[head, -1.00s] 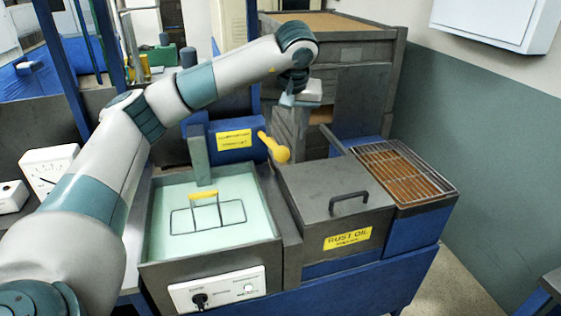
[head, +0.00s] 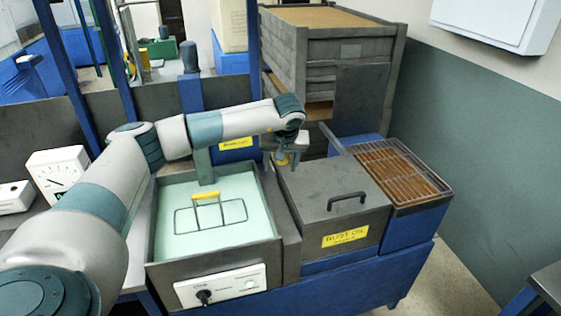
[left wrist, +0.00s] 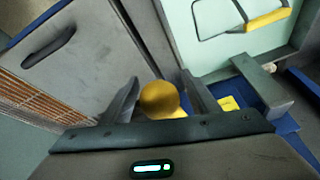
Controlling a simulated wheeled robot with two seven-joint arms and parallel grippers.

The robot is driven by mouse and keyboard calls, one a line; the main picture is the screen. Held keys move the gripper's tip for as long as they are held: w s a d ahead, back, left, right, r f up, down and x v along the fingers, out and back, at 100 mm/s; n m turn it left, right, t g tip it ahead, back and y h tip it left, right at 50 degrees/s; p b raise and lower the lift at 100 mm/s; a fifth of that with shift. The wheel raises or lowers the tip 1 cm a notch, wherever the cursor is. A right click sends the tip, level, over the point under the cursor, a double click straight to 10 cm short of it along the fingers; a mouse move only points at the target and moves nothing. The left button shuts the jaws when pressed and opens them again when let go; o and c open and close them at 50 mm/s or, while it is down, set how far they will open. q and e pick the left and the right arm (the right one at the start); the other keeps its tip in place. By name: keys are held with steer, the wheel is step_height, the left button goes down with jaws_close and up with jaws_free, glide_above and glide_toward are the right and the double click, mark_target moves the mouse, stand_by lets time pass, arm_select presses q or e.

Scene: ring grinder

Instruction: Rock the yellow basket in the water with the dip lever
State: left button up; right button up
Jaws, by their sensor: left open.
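The basket, a dark wire frame with a yellow handle (head: 206,195), sits in the pale green water of the tank (head: 160,225). It also shows at the top of the left wrist view (left wrist: 265,20). The dip lever has a yellow knob (left wrist: 158,100), which lies between the fingers of my left gripper (left wrist: 160,97) in the left wrist view. The fingers are open, one on each side of the knob. In the head view my left gripper (head: 287,160) points down over the lever and mostly hides it. My right gripper is not in view.
The closed rust oil box (head: 335,195) with a black handle stands right of the tank. A wire drain rack (head: 405,172) lies beyond it. A grey cabinet (head: 360,110) rises behind. A dial gauge (head: 57,170) stands at left.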

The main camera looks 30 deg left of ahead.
arm_select(q)
steer(key=shift+f, duration=0.3)
steer(key=shift+c, duration=0.3)
jaws_close()
steer(key=shift+g+h, duration=0.4)
steer(key=shift+h, duration=0.1)
steer(key=w+a+r, duration=0.1)
steer(key=r, duration=0.2)
steer(key=w+a+r+p, duration=0.1)
steer(key=r, duration=0.3)
steer(key=w+a+r+p, duration=0.1)
steer(key=r, duration=0.2)
steer(key=shift+w+a+r, duration=0.15)
steer(key=shift+a+r, duration=0.1)
steer(key=shift+r, duration=0.05)
